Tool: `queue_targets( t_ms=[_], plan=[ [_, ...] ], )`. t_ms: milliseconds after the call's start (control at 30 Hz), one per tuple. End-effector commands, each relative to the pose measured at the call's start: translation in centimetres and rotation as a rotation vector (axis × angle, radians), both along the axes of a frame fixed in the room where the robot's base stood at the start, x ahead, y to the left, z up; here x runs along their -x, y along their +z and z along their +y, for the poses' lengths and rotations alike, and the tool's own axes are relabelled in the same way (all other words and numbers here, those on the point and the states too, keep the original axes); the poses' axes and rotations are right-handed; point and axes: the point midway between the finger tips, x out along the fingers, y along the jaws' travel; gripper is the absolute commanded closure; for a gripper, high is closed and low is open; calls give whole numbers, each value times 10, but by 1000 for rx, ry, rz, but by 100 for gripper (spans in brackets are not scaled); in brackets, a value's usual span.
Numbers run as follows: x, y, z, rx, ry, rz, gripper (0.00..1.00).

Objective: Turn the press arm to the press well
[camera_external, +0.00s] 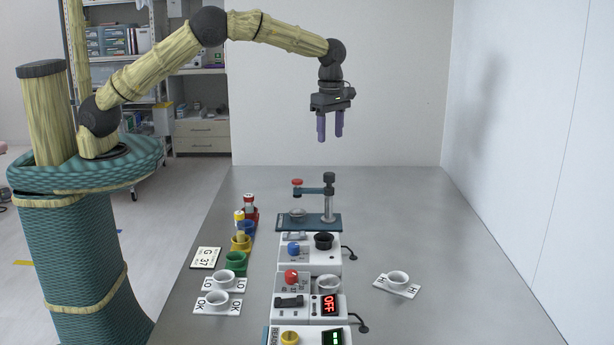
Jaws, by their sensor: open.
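The press (329,203) stands toward the far part of the grey table, on a dark teal base plate (322,222). Its upright post is at the right of the plate. The press arm (313,190) reaches left from the post and carries a red knob (297,182) at its end. A pale round cup-like piece, which looks like the press well (297,214), sits on the left of the plate, roughly below the knob. My gripper (330,138) hangs high above the press, fingers pointing down, open and empty, touching nothing.
In front of the press stand devices with a blue knob (293,248), a red knob (291,277) and an OFF display (329,304).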

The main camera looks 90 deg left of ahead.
Motion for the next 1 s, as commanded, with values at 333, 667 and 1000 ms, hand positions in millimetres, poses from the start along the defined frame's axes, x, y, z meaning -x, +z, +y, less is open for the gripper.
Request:
queue_targets(
  t_ms=[333,667,1000],
  plan=[
    [0,52,1,-1,1,-2,48],
    [0,55,0,0,1,0,48],
    [30,56,7,15,-235,-31,48]
  ],
)
